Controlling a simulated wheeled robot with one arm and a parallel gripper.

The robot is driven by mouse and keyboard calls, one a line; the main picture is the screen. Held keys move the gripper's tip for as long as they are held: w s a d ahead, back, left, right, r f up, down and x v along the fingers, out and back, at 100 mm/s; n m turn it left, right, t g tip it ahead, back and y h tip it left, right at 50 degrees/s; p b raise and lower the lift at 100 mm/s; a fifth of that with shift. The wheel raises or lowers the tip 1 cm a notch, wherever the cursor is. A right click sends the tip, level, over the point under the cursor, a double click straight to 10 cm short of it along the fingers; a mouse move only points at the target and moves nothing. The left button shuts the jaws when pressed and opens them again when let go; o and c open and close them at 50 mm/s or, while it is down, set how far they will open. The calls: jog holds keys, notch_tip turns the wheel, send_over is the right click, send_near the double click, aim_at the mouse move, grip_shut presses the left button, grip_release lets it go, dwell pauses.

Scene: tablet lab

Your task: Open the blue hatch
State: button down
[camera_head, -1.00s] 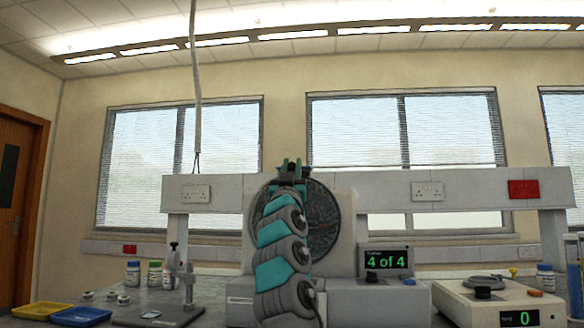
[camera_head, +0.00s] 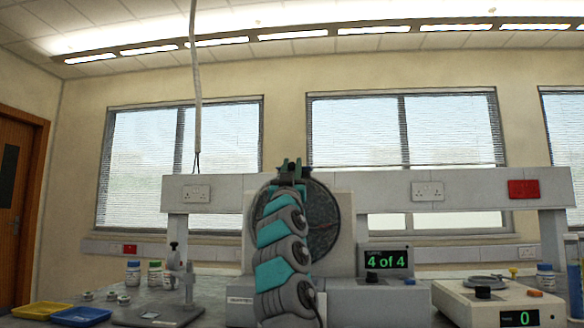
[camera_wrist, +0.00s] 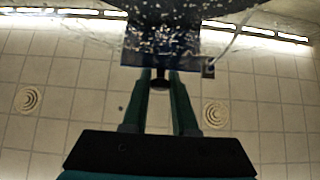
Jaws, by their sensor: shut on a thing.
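The blue hatch (camera_wrist: 150,44) shows in the wrist view as a dark blue panel with pale specks, at the top middle on the edge of the drum. A small dark knob (camera_wrist: 160,85) sits just below it, between my fingers. My gripper (camera_wrist: 160,74) is shut on this knob. In the head view my gripper (camera_head: 292,164) is at the upper edge of the round drum (camera_head: 325,218). Whether the hatch is open or closed is not clear.
A display box (camera_head: 386,258) reading "4 of 4" stands right of the drum. A balance (camera_head: 500,300) reading 0 is farther right. A metal stand (camera_head: 188,285), bottles (camera_head: 155,272), a yellow tray (camera_head: 40,311) and a blue tray (camera_head: 80,317) are at left. A cable (camera_head: 195,90) hangs above.

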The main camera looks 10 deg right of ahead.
jog(key=shift+s+a+f+b, duration=0.1)
jog(key=shift+s+f+b, duration=0.05)
jog(key=shift+s+b, duration=0.2)
jog(key=s+b, duration=0.1)
jog(key=s+a+b, duration=0.1)
jog(key=s, duration=0.1)
jog(key=s+b, duration=0.1)
jog(key=shift+s+a, duration=0.2)
jog(key=shift+a, duration=0.05)
jog(key=c, duration=0.7)
grip_release()
jog(key=shift+b, duration=0.3)
